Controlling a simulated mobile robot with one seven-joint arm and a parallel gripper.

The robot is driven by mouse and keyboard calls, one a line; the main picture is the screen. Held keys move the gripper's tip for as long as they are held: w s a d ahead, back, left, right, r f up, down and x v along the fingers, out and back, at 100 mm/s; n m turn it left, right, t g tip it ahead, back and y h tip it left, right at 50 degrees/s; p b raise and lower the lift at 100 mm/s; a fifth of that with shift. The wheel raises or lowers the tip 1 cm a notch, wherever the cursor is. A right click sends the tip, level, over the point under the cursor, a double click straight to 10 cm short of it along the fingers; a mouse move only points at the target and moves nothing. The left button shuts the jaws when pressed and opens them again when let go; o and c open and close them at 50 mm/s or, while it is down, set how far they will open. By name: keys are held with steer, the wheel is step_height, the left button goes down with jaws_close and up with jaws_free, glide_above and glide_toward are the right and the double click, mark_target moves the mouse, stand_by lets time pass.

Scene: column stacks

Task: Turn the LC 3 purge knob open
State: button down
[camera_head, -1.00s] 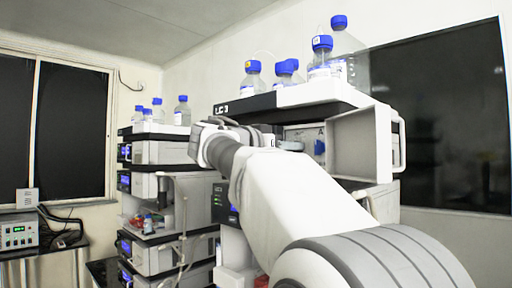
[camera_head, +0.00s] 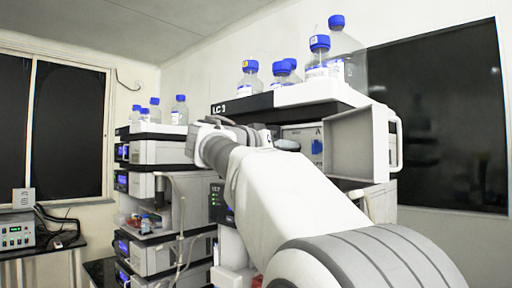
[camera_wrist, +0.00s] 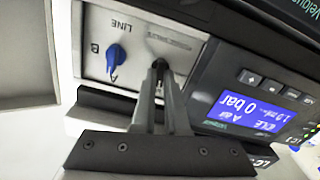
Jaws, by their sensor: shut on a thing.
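The LC 3 stack carries its label (camera_head: 232,108) on the top module's edge in the head view. The wrist view shows its white front panel (camera_wrist: 92,33) upside down, with LINE, A and B lettering and a blue knob (camera_wrist: 121,62). My gripper (camera_wrist: 160,68) stands beside that blue knob, under small lettering that looks like a purge valve label. Its fingers are close together and shut on the purge knob, which they largely hide. I cannot read the knob's angle. In the head view my arm covers the contact; the blue knob (camera_head: 317,146) shows to its right.
A lit blue display (camera_wrist: 243,110) reading 0 bar and idle sits beside my fingers. An open door (camera_head: 357,146) stands out on the right of the stack. Bottles with blue caps (camera_head: 319,55) stand on top. A second stack (camera_head: 155,152) is at left.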

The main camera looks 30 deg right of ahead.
steer(key=n, duration=0.3)
steer(key=shift+n, duration=0.4)
steer(key=shift+w+f+n+p, duration=0.1)
steer(key=shift+n+p, duration=0.8)
steer(key=shift+n, duration=1.85)
steer(key=shift+w+f+n+p, duration=0.1)
steer(key=shift+n+p, duration=0.75)
steer(key=shift+n, duration=1.9)
steer(key=c, duration=0.9)
jaws_free()
steer(key=shift+a, duration=0.1)
steer(key=shift+c, duration=0.2)
steer(key=shift+s+a, duration=0.1)
